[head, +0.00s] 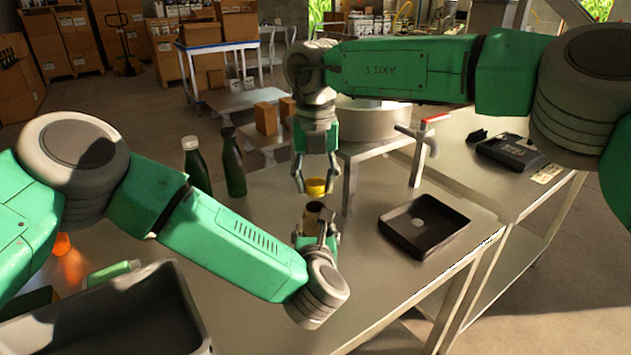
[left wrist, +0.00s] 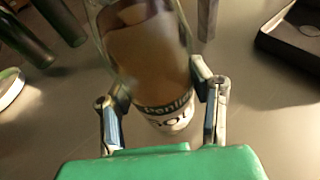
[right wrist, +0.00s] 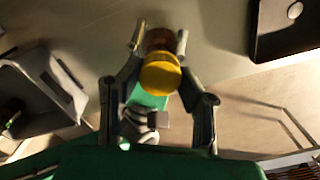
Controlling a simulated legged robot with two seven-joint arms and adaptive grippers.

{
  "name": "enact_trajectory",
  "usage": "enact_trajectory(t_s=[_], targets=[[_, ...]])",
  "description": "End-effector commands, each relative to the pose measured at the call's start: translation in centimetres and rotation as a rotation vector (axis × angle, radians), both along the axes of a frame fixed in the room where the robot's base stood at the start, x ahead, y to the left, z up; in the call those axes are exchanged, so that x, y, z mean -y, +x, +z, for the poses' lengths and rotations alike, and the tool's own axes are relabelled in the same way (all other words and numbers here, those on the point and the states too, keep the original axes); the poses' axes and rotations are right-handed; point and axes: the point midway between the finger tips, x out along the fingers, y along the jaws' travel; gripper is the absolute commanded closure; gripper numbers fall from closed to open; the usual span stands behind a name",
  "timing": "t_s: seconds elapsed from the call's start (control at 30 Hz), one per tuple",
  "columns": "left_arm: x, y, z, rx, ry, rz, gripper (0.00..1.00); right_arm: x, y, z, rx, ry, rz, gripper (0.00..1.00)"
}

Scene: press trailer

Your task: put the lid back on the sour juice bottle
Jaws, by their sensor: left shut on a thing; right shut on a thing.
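The sour juice bottle (head: 313,211) holds brown liquid and stands upright in my left gripper (head: 316,240), above or on the steel table. In the left wrist view the clear bottle (left wrist: 150,50) is between the two fingers, with a partly readable white label low on it. My right gripper (head: 315,185) points down from above, shut on the yellow lid (head: 316,187). In the head view the lid is just above the bottle's top, with a small gap. In the right wrist view the lid (right wrist: 160,75) sits between the fingers and partly covers the bottle.
Two dark green bottles (head: 233,162) stand left of the grippers. A black tray (head: 425,225) lies to the right. A tap with a red handle (head: 422,150) and a round metal vessel (head: 375,120) stand behind. A grey bin (head: 110,310) is at the front left.

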Motion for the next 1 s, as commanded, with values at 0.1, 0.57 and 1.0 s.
enact_trajectory(t_s=[0.1,0.57,1.0], targets=[[0.3,-0.3,-0.1,-0.003,-0.001,-0.007,1.00,0.1,0.3,0.1,0.011,0.004,-0.251,1.00],[0.2,-0.2,-0.1,-0.003,-0.001,-0.005,1.00,0.1,0.2,0.1,0.007,0.004,-0.392,0.47],[0.0,-0.1,-0.1,-0.002,-0.001,-0.001,1.00,0.0,0.2,2.8,0.007,0.003,-0.390,0.47]])
